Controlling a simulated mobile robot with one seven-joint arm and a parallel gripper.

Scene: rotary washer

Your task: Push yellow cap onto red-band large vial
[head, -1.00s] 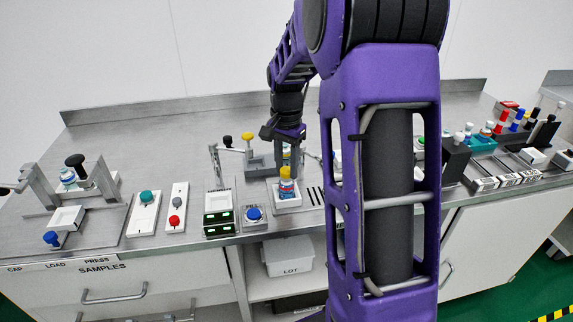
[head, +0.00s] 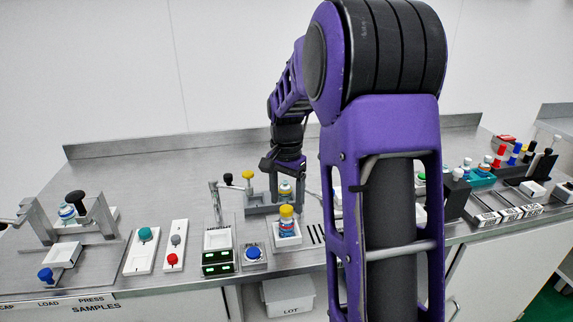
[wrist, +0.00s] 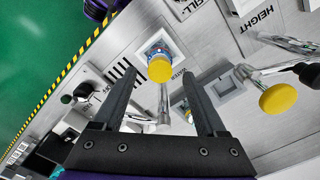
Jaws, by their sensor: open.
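A second vial (head: 285,188) with a yellowish top shows between my fingers at the grey fixture.
A yellow ball knob (head: 247,174) on a lever stands left of my gripper; it also shows in the wrist view (wrist: 278,97). A blue button (head: 254,252) and a small display unit (head: 218,262) are left of the holder. A slotted plate lies right of it.

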